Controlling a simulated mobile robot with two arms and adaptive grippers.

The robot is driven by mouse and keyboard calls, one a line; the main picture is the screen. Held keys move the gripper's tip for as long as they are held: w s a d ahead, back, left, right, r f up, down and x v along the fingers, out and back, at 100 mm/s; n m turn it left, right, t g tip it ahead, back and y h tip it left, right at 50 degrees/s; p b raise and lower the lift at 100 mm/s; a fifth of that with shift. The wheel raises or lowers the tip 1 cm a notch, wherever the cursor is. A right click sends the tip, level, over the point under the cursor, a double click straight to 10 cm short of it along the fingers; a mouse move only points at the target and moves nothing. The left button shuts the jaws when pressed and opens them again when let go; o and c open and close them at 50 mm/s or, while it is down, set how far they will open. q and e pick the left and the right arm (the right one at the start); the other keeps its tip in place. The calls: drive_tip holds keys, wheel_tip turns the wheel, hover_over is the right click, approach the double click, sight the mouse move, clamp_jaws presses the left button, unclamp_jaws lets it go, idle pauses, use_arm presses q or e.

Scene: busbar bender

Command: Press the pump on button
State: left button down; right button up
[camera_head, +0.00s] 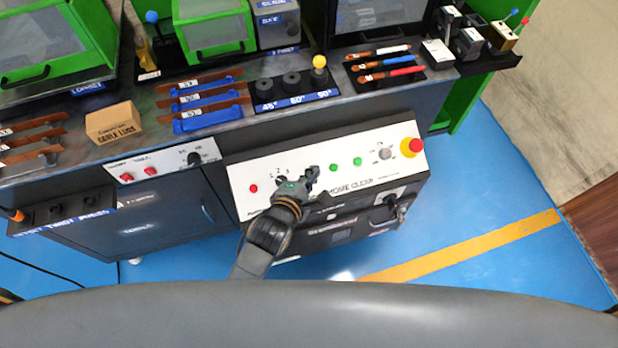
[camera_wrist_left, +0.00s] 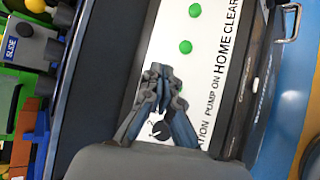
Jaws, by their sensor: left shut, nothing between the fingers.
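The white control panel (camera_head: 235,180) is on the front of the bench. My left gripper (camera_head: 312,172) is shut and empty, in front of the panel near its middle. In the left wrist view the fingertips (camera_wrist_left: 160,72) are together over the panel, close to the pump on button. Only a little green of that button shows beside the fingers, near the "PUMP ON" label (camera_wrist_left: 212,106). In the head view the gripper hides it. Whether the fingers touch it I cannot tell. My right gripper is not in view.
Two other green buttons (camera_head: 333,167) (camera_head: 357,161) are right of the gripper. Further right are a selector (camera_head: 385,154) and a red emergency stop (camera_head: 415,146). A red button (camera_head: 253,188) is at the left. A station knob (camera_wrist_left: 160,130) is beneath the fingers in the wrist view.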

use_arm(q)
drive_tip(key=shift+w+a+f+b, duration=0.1)
drive_tip(key=shift+w+f+b, duration=0.15)
drive_tip(key=shift+f, duration=0.25)
drive_tip(key=shift+w+f+b, duration=0.1)
drive_tip(key=shift+f+b, duration=0.2)
drive_tip(key=shift+f, duration=0.2)
drive_tip(key=shift+w+a+f+b, duration=0.15)
drive_tip(key=shift+w+f+b, duration=0.35)
drive_tip(key=shift+f, duration=0.3)
drive_tip(key=shift+w+f, duration=0.1)
drive_tip(key=shift+f, duration=0.05)
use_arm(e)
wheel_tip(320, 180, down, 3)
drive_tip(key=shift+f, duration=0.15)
use_arm(q)
drive_tip(key=shift+w+a+f, duration=0.1)
drive_tip(key=shift+w+f, duration=0.1)
drive_tip(key=shift+f, duration=0.2)
